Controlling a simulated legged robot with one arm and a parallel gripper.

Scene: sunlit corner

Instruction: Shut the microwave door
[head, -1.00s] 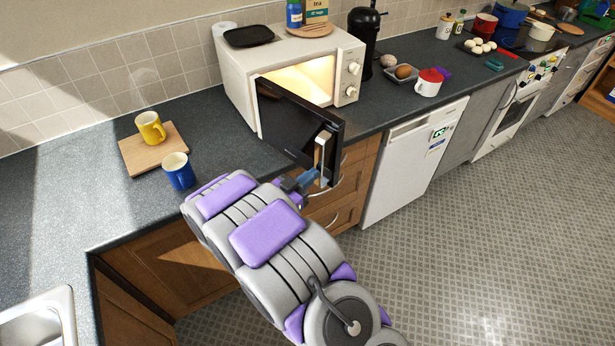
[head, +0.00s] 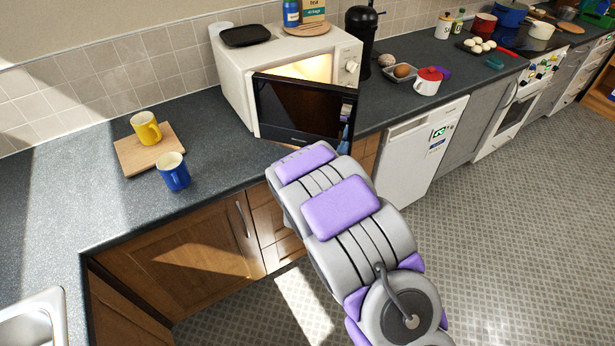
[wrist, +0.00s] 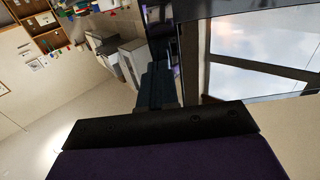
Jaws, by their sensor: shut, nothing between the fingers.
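The white microwave (head: 236,82) stands on the counter with its lit inside showing. Its black door (head: 303,108), hinged at the left, is partly open, and its right edge stands out in front of the control panel. My gripper (head: 344,138) is mostly hidden behind my arm; a bit of blue finger shows at the door's lower right edge. In the wrist view the dark fingers (wrist: 156,85) are together and empty, beside a dark glossy surface that seems to be the door. I cannot tell whether they touch it.
A blue mug (head: 173,172) and a yellow mug (head: 146,128) on a wooden board (head: 128,152) are on the counter at left. A red-lidded white mug (head: 427,82) stands right of the microwave. The tiled floor (head: 500,230) at right is clear.

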